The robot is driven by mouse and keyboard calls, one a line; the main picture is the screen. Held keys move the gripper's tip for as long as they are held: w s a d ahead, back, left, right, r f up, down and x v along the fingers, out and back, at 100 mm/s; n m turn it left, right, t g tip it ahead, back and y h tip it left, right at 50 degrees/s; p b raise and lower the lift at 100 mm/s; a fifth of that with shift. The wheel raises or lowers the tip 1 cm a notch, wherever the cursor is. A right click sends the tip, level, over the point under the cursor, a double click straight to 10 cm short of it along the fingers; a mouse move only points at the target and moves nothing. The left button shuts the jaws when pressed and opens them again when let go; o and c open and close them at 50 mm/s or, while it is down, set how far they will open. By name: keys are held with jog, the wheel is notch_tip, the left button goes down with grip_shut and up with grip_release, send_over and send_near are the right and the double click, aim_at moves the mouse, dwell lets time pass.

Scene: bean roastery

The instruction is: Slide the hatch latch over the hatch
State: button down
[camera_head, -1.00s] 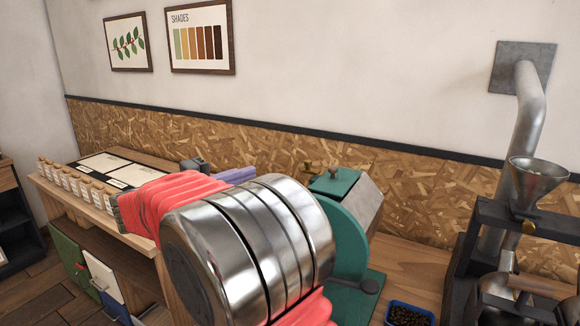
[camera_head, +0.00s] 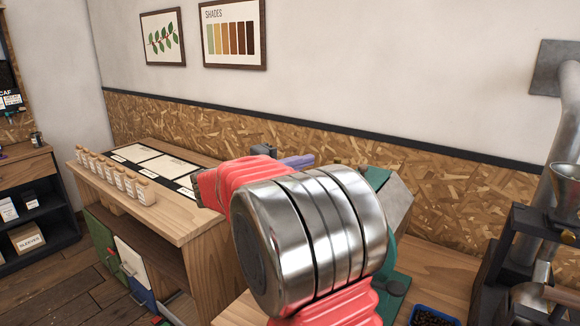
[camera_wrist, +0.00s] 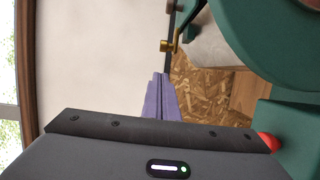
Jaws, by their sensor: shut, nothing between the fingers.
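My gripper (camera_wrist: 160,80) shows in the wrist view as two purple fingers pressed together, with nothing between them. In the head view its purple fingers (camera_head: 297,161) stick out behind my red and silver arm. A green machine (camera_wrist: 288,45) fills the upper right of the wrist view. A small brass knob (camera_wrist: 168,46) sits beside it, just beyond my fingertips in the picture and apart from them. I cannot tell whether this knob is the hatch latch, and I cannot make out the hatch. My arm hides most of the green machine (camera_head: 377,178) in the head view.
A wooden table (camera_head: 178,232) with a row of small labelled jars (camera_head: 115,176) stands at the left. A dark metal frame with a funnel (camera_head: 566,185) stands at the right. A container of dark beans (camera_head: 432,316) sits at the bottom right. A chipboard-panelled wall lies behind.

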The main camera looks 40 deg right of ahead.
aim_at(336, 162)
jog(key=s+d, duration=0.1)
jog(key=d, duration=0.1)
jog(key=s+d, duration=0.1)
jog(key=shift+s+d, duration=0.35)
jog(key=shift+s, duration=0.05)
jog(key=shift+s+d, duration=0.25)
jog(key=shift+s, duration=0.4)
jog(key=shift+s+d, duration=0.2)
jog(key=shift+s, duration=0.45)
jog(key=shift+w+a, duration=0.3)
jog(key=shift+a, duration=0.05)
jog(key=w+a, duration=0.2)
jog(key=a, duration=1)
jog(key=shift+a, duration=0.15)
